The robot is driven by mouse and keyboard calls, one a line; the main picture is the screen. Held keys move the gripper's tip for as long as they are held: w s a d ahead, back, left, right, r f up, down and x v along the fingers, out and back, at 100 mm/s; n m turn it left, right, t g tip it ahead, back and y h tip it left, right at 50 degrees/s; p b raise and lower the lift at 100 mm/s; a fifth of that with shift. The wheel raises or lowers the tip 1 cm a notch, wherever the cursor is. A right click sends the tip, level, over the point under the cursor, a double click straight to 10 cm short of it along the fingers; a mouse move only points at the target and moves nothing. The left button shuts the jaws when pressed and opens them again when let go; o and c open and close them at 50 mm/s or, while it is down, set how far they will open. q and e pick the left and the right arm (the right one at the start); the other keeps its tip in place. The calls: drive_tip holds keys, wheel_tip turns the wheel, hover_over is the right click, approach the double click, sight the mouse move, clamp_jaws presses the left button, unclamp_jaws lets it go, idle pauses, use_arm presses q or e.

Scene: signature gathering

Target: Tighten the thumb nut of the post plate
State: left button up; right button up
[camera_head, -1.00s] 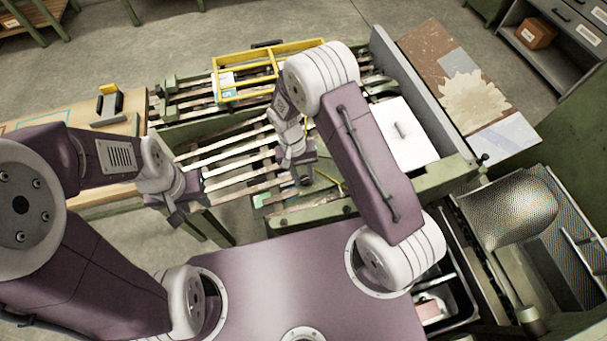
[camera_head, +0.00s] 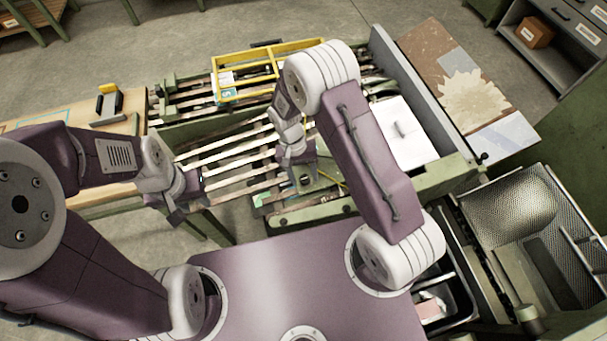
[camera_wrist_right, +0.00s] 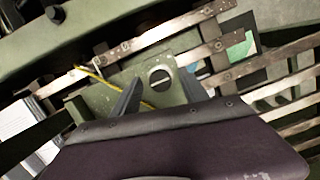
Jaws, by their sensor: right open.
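In the right wrist view a round, pale metal nut with a slot (camera_wrist_right: 160,78), apparently the thumb nut, sits on a green plate (camera_wrist_right: 104,98), apparently the post plate. My right gripper (camera_wrist_right: 159,91) is open. Its two dark fingers stand on either side of the nut as seen, without visible contact. In the head view my right gripper (camera_head: 303,179) is over the near end of the slatted machine, and its arm hides part of the plate. My left gripper (camera_head: 178,214) hangs left of the machine. Its fingers are too small to read.
Long metal slats (camera_head: 225,155) run beside the plate. A thin yellow cord (camera_wrist_right: 100,79) passes by it. A yellow frame (camera_head: 268,70) stands across the machine's far side. A white panel (camera_head: 405,145) lies right of my right arm. A mesh piece (camera_head: 512,212) is at the far right.

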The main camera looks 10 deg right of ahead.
drive_tip(key=v, duration=0.9)
drive_tip(key=shift+p, duration=0.3)
